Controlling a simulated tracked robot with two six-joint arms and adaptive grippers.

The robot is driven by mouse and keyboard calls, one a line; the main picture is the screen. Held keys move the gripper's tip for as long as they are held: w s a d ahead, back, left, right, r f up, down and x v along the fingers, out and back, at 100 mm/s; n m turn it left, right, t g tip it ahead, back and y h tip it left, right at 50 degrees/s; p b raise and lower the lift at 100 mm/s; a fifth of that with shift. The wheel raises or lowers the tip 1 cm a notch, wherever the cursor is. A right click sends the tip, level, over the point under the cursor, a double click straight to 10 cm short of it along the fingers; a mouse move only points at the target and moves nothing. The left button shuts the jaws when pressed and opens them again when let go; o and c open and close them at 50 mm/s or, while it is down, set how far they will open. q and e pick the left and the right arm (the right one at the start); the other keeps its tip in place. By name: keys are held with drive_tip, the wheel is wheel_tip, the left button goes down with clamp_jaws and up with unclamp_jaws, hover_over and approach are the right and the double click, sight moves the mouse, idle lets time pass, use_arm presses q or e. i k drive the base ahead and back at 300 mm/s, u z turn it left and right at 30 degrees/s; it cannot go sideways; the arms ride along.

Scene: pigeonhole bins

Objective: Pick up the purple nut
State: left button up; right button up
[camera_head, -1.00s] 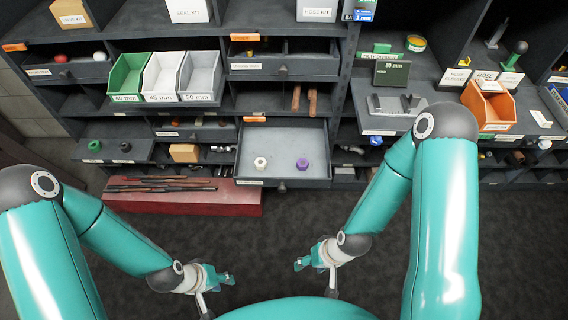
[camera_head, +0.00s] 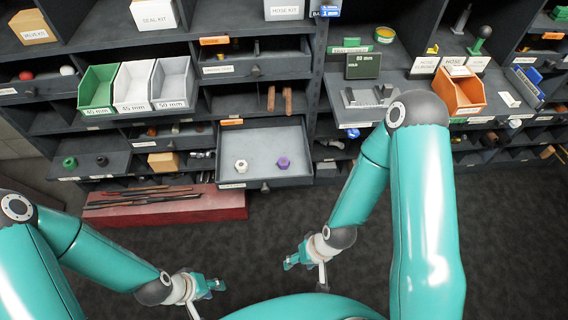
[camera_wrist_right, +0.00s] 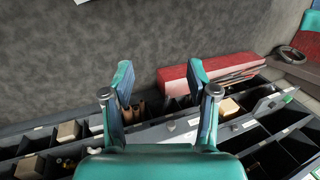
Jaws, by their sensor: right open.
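The purple nut (camera_head: 283,162) lies in an open, pulled-out drawer (camera_head: 262,181), on its right side. A white nut (camera_head: 241,166) lies to its left in the same drawer, apart from it. My right gripper (camera_head: 296,261) is below and in front of the drawer in the head view, clear of both nuts. In the right wrist view my right gripper (camera_wrist_right: 160,82) has its two fingers spread with nothing between them. My left gripper (camera_head: 213,287) is lower left, over the floor, away from the nuts; its jaws are too small to judge.
A red box (camera_head: 165,208) with dark rods on top stands low, left of the drawer. Green, white and grey bins (camera_head: 172,86) sit on a shelf above left. An orange bin (camera_head: 459,93) is at right. The dark floor (camera_head: 400,270) before the shelves is open.

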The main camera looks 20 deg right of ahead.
sight(283, 162)
drive_tip(key=u, duration=0.4)
drive_tip(key=i, duration=0.95)
drive_tip(key=z, duration=0.35)
